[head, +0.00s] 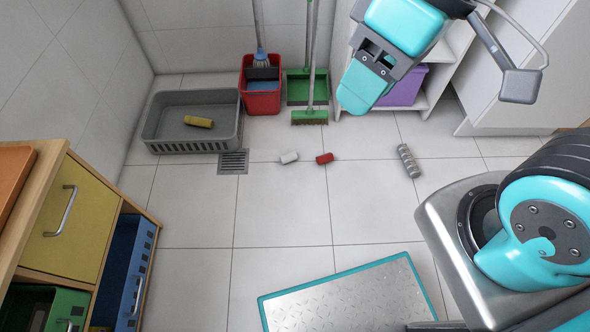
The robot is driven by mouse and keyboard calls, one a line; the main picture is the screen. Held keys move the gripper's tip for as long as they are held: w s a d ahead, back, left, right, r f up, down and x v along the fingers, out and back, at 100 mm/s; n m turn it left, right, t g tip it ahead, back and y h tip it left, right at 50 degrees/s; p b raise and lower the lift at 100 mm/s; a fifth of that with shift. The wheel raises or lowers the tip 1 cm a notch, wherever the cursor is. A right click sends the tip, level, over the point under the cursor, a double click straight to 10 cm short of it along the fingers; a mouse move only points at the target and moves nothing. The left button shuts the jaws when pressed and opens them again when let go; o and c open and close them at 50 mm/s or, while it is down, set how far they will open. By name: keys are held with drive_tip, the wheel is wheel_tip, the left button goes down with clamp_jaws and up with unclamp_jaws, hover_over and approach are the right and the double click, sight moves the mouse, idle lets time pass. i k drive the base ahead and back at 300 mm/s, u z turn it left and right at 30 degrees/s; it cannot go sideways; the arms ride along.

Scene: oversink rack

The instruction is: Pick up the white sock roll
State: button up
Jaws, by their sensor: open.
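The white sock roll (289,157) is small and lies on the tiled floor near the middle of the head view, just left of a red roll (324,158). The two do not touch. My gripper (440,98) hangs at the upper right of the view, up and to the right of the white roll. Its two fingers are spread wide apart, with nothing seen between them. It is clear of the white roll, which shows unobstructed.
A grey tray (192,146) holds a yellow roll (198,121). A red bucket (262,102) and green dustpan (303,87) stand behind. A teal-edged metal platform (350,298) is in front. Drawers (70,220) line the left.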

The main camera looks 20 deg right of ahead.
sight(290, 157)
drive_tip(key=z, duration=0.2)
drive_tip(key=i, duration=0.85)
drive_tip(key=u, duration=0.3)
